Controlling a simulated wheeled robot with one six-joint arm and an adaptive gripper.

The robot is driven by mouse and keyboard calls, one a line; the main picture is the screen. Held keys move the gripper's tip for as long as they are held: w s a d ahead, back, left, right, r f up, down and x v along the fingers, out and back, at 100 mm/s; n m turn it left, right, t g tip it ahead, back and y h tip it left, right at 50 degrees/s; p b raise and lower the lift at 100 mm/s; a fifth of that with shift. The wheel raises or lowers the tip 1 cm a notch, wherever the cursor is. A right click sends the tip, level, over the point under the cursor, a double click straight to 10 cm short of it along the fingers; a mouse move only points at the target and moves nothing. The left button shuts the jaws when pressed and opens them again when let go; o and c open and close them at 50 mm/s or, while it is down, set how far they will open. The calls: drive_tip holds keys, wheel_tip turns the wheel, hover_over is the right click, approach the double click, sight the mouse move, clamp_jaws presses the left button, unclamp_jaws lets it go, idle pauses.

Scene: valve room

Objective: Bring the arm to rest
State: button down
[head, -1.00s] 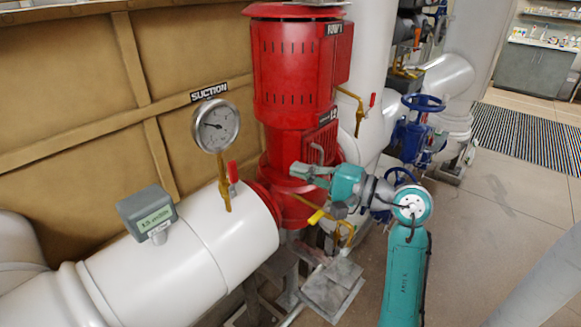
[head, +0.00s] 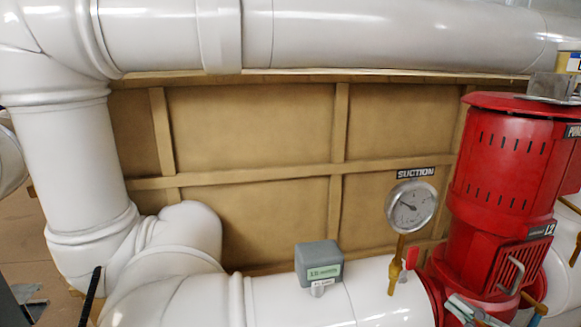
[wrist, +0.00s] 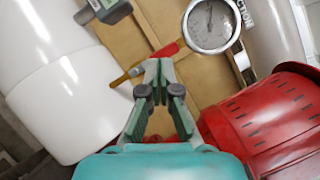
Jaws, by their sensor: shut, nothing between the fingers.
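My gripper (wrist: 158,68) is in the middle of the wrist view, its two green-grey fingers closed together at the tips with nothing between them. In the head view only a part of my gripper (head: 472,312) shows at the bottom edge, in front of the lower part of the red pump (head: 505,190). The rest of my arm is outside that view. In the wrist view the fingertips overlap the small brass valve with a red handle (wrist: 166,50); I cannot tell the gap between them.
The suction gauge (head: 411,206) stands on the white suction pipe (head: 300,300), beside the brass valve's red handle (head: 411,258). A grey digital meter (head: 319,262) sits on the same pipe. A large white pipe (head: 300,38) crosses above tan wall panels (head: 250,125).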

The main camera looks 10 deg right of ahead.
drive_tip(key=s+a+f+m+t+h, duration=0.1)
drive_tip(key=s+a+f+m+t, duration=0.2)
drive_tip(key=s+a+m, duration=0.7)
drive_tip(key=s+a+f+m+t+h, duration=0.1)
drive_tip(key=s+a+f+m+t, duration=0.2)
drive_tip(key=m, duration=1.3)
drive_tip(key=s+a+f+m+g+h, duration=0.1)
drive_tip(key=s+f+m+g+h, duration=0.2)
drive_tip(key=s+f+m, duration=0.5)
drive_tip(key=s+a+f+m+g+h, duration=0.2)
drive_tip(key=s+f+m+g, duration=0.4)
drive_tip(key=m, duration=1.3)
drive_tip(key=s+f+h, duration=0.1)
drive_tip(key=s+f, duration=0.2)
drive_tip(key=f, duration=0.1)
drive_tip(key=shift+s+f+m+h, duration=0.25)
drive_tip(key=shift+s+m+h, duration=0.05)
drive_tip(key=shift+h, duration=0.1)
